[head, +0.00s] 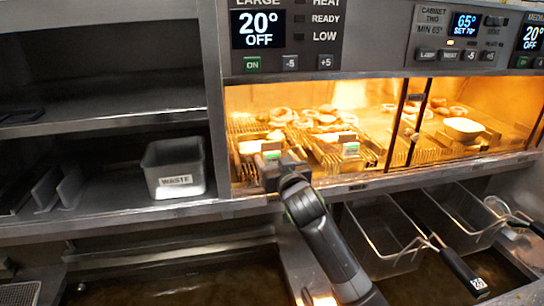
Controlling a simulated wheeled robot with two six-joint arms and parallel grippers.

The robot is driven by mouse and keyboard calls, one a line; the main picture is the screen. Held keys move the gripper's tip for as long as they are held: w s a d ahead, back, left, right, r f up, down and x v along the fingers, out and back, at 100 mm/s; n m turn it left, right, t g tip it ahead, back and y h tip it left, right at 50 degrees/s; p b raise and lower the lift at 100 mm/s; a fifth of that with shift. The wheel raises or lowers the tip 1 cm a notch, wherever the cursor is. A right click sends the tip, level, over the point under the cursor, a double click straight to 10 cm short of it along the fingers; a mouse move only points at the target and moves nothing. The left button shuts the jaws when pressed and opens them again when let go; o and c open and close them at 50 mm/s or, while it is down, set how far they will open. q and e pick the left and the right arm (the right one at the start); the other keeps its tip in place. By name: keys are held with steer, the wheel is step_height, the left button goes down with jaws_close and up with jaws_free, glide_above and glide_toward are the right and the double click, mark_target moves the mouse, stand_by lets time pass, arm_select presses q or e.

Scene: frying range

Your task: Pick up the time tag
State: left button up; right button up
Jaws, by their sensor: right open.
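A small time tag (271,149) with a green display stands at the front edge of the lit warming cabinet, left of its middle. A second similar tag (350,148) stands farther right on the same edge. My right gripper (275,164) is at the cabinet's front ledge, right at the left tag and just below it in the picture. It is open. The dark gripper body hides its fingers in part, and I cannot tell whether they touch the tag. My left gripper is out of view.
A grey waste bin (176,169) stands on the left shelf. Fryer baskets (378,232) hang below right, one with a black handle (462,271).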

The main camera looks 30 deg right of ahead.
mark_target(273, 154)
steer(key=w, duration=0.1)
steer(key=w+p, duration=0.1)
steer(key=w, duration=0.1)
steer(key=shift+d+r, duration=0.25)
steer(key=shift+w+f+p, duration=0.1)
steer(key=shift+w+p, duration=0.2)
steer(key=shift+w, duration=0.05)
steer(key=shift+c, duration=0.4)
steer(key=c, duration=1)
